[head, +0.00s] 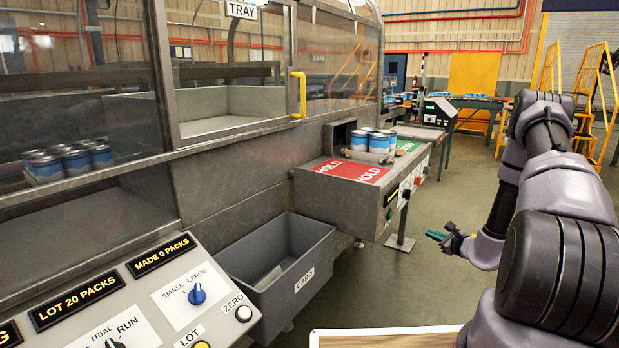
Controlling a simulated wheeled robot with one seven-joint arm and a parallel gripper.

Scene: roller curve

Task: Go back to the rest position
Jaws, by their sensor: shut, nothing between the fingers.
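My gripper (436,236) shows in the head view at the right, at the end of my arm, with green fingertips pointing left. It is shut and empty, out over the open floor to the right of the grey card bin. It touches nothing that I can see. My arm fills the right side of the view and is bent, with its upper part raised. The wrist is partly hidden behind the nearer arm links.
A pack of blue and white cans (373,142) stands on the outfeed table with red HOLD plates (352,170). A grey CARD bin (325,260) stands below. A control panel (160,300) is at front left. Yellow stairs (590,90) stand behind my arm. The middle floor (425,205) is clear.

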